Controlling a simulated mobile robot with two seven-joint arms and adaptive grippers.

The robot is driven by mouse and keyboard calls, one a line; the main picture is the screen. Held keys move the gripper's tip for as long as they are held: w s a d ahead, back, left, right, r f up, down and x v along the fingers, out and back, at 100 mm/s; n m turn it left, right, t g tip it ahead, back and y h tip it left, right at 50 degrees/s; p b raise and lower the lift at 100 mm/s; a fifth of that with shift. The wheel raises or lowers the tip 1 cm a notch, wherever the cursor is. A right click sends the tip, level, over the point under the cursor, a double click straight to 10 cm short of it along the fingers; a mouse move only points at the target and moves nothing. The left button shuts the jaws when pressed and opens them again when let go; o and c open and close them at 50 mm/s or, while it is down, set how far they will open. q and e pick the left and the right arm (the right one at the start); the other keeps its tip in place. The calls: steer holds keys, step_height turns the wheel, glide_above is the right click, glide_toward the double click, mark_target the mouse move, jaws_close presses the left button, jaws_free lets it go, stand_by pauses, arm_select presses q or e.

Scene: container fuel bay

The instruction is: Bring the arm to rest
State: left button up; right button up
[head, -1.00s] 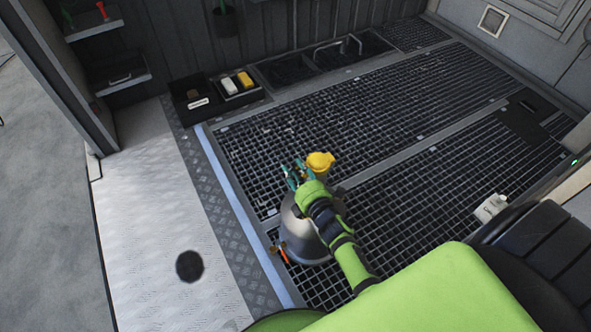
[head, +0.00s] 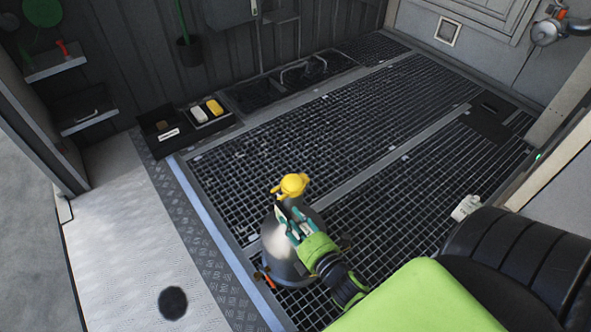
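My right gripper (head: 290,222) comes in from the lower right on a green and black arm. Its teal fingers look spread apart, with nothing visible between them. It is in front of the upper part of a grey metal can (head: 280,262) with a yellow cap (head: 291,185). The can stands upright on the floor grating. The gripper hides part of the can's neck and shoulder, and I cannot tell whether it touches the can. My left gripper is not in view.
Dark grating (head: 330,130) covers most of the floor and is largely clear. A black tray (head: 168,140) with white and yellow blocks sits by the back wall. Shelves (head: 85,118) stand at left. A small white object (head: 465,207) lies at right beside a dark ribbed thing (head: 520,255).

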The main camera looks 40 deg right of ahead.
steer(key=shift+s, duration=0.4)
